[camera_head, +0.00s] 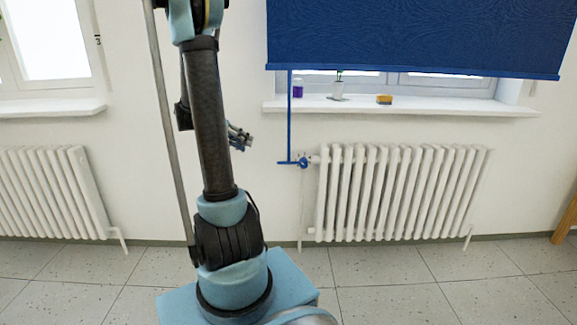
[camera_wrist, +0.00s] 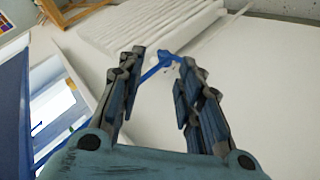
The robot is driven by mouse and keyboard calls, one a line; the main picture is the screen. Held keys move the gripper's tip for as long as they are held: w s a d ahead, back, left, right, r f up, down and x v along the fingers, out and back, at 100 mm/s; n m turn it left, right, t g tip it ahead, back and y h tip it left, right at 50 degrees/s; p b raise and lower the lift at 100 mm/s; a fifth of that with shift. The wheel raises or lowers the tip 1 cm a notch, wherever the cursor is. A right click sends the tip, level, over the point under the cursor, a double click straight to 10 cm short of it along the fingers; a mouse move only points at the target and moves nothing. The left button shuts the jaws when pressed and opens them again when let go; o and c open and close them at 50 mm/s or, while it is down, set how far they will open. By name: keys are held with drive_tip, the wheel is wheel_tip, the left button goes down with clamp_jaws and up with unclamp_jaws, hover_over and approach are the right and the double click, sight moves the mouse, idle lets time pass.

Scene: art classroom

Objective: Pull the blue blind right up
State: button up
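The blue blind (camera_head: 420,38) hangs over the upper part of the right window, its bottom edge above the sill; part of it also shows at the left of the wrist view (camera_wrist: 12,110). A thin blue pull rod (camera_head: 290,115) hangs from its lower left, ending in a short crossbar (camera_head: 287,162) beside the radiator. My gripper (camera_head: 243,138) is left of the rod in the head view. In the wrist view my gripper is open, and the rod's lower end (camera_wrist: 155,69) appears between the fingertips, not gripped. Whether it touches a finger, I cannot tell.
A white radiator (camera_head: 400,195) with a blue valve knob (camera_head: 304,162) stands right by the rod's end. The window sill (camera_head: 450,107) holds a purple jar (camera_head: 298,90), a small plant pot (camera_head: 338,89) and a yellow sponge-like block (camera_head: 384,99). Another radiator (camera_head: 45,190) is at left.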

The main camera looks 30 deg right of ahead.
drive_tip(key=w+d+f+m+g+h, duration=0.3)
drive_tip(key=w+d+f+m, duration=0.2)
drive_tip(key=w+d+f, duration=0.25)
drive_tip(key=m+g+h, duration=0.2)
drive_tip(key=m+g, duration=0.1)
drive_tip(key=m, duration=0.3)
approach(287, 162)
drive_tip(key=shift+g, duration=0.3)
drive_tip(key=x, duration=0.7)
drive_tip(key=w+f+x, duration=0.1)
drive_tip(key=x, duration=0.3)
drive_tip(key=shift+s+d, duration=0.15)
drive_tip(key=shift+d, duration=0.35)
clamp_jaws()
